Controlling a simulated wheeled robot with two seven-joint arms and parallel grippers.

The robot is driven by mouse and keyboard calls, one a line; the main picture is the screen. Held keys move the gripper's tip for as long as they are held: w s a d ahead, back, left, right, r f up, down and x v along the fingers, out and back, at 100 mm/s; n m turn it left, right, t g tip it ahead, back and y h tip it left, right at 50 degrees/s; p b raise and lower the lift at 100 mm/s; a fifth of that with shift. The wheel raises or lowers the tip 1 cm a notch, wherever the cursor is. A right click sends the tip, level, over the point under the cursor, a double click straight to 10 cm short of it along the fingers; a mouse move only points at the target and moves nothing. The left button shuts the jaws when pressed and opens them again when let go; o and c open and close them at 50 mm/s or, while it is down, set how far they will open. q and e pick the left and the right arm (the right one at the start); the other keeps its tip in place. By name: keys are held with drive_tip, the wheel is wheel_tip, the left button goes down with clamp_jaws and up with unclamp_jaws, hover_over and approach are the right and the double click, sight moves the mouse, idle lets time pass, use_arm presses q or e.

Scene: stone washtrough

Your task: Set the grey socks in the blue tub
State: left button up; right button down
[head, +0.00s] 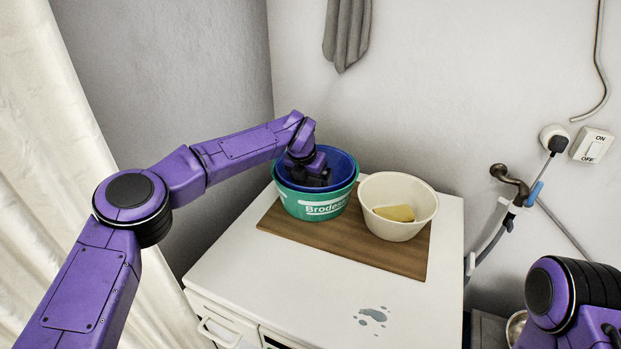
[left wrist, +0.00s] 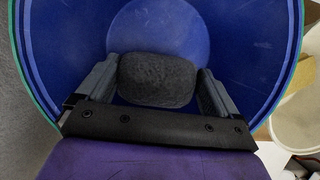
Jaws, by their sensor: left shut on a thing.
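The grey socks (left wrist: 157,80) are a dark, rounded bundle between the fingers of my left gripper (left wrist: 158,92) in the left wrist view. That gripper is shut on them. The blue tub (head: 343,166) sits nested in a green tub (head: 316,204). In the head view my left gripper (head: 306,178) reaches down into the blue tub, and the socks are hidden there. In the left wrist view the socks are inside the rim of the blue tub (left wrist: 240,35), over its floor. I cannot tell whether they touch the floor. My right gripper is out of view.
A cream bowl (head: 405,228) with a yellow block (head: 396,213) inside stands just right of the tubs. They share a brown board (head: 345,246) on a white machine top (head: 285,290). A small puddle (head: 373,316) lies near the front. A grey cloth (head: 347,35) hangs above.

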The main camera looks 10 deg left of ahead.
use_arm(q)
drive_tip(key=shift+f+b, duration=0.3)
drive_tip(key=shift+f, duration=0.3)
drive_tip(key=o, duration=0.7)
drive_tip(key=shift+r+p, duration=0.3)
drive_tip(key=shift+r, duration=0.1)
drive_tip(key=b+v, duration=0.1)
drive_tip(key=v, duration=1.1)
drive_tip(key=shift+r+b, duration=0.3)
drive_tip(key=shift+b, duration=0.1)
